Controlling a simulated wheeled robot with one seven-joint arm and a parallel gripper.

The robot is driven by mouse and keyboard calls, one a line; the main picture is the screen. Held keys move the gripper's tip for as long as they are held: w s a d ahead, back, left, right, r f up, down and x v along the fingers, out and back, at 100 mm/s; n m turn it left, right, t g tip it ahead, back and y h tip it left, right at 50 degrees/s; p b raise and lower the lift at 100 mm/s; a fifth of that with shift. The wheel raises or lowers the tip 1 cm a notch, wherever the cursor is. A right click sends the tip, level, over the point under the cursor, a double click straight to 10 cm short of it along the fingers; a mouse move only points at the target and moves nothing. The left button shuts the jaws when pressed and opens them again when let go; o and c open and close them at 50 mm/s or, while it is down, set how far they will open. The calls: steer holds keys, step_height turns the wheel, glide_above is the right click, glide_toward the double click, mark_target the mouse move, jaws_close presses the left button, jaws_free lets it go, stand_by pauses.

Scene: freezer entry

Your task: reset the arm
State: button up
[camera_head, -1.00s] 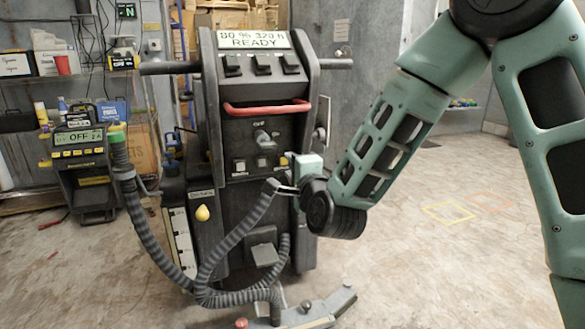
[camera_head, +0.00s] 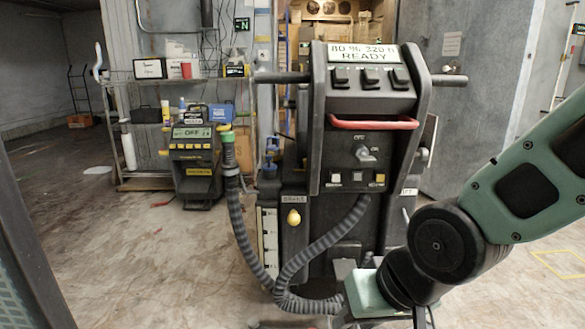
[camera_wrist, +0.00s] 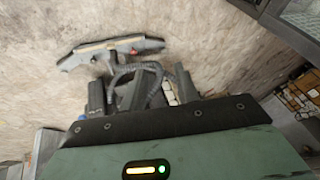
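My arm reaches in from the right in the head view and bends down in front of a dark wheeled machine (camera_head: 322,205). My gripper hangs low at the bottom edge there, partly cut off by the frame. In the wrist view my gripper (camera_wrist: 141,92) has two dark fingers standing apart. Behind and between them show a grey ribbed hose and dark parts, farther off; I see nothing clearly clamped.
The machine's display reads READY; it has a red handle (camera_head: 373,123) and side bars. A floor tool (camera_wrist: 112,50) lies on the floor.

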steer(key=s+d+n+g+h, duration=0.3)
steer(key=s+d+n+g, duration=0.15)
steer(key=s, duration=0.65)
step_height(320, 180, up, 34)
steer(key=p, duration=3.3)
steer(key=shift+d+f+n+t, duration=0.2)
steer(key=shift+n+t, duration=0.15)
steer(key=shift+n, duration=0.1)
